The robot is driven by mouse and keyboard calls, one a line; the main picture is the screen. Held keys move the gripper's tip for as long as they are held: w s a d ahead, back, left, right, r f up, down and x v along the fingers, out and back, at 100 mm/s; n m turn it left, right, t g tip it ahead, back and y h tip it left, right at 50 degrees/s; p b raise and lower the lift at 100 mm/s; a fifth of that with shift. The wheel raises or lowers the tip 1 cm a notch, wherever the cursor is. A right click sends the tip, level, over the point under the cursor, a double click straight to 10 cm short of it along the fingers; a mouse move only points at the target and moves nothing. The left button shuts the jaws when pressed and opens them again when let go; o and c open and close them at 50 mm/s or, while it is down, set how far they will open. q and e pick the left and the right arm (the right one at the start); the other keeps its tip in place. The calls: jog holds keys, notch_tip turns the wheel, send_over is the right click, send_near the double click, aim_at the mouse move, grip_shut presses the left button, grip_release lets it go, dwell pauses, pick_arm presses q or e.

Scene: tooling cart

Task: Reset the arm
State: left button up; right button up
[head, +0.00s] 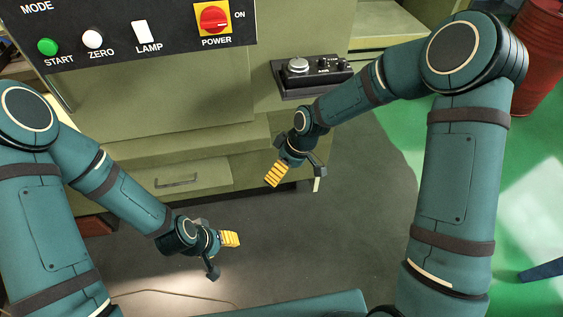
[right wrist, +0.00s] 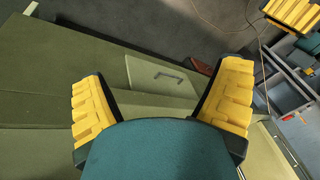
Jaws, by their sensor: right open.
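My right gripper (head: 297,178) hangs in front of the olive cart's lower part, with its yellow-padded fingers apart and nothing between them. In the right wrist view, the right gripper (right wrist: 163,78) shows both yellow pads spread wide on either side of a teal part of mine. My left gripper (head: 221,256) is lower and to the left, above the grey floor. Its yellow pad and its other, dark finger stand apart, and I see nothing held. Both arms are bent at the elbow and reach inward.
The olive cart (head: 150,115) has a dark panel (head: 120,45) with START, ZERO, LAMP and POWER controls. A small black control box (head: 312,76) sits on its right side. A drawer handle (head: 176,181) is low on the front. A red barrel (head: 535,55) stands at the right.

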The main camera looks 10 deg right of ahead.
jog(key=s+d+f+m+t, duration=0.1)
jog(key=s+f+m, duration=0.9)
jog(key=s, duration=0.5)
jog(key=shift+d+f+m+t, duration=0.25)
jog(key=shift+f+m+t, duration=0.15)
jog(key=shift+f, duration=0.1)
dwell(1.7)
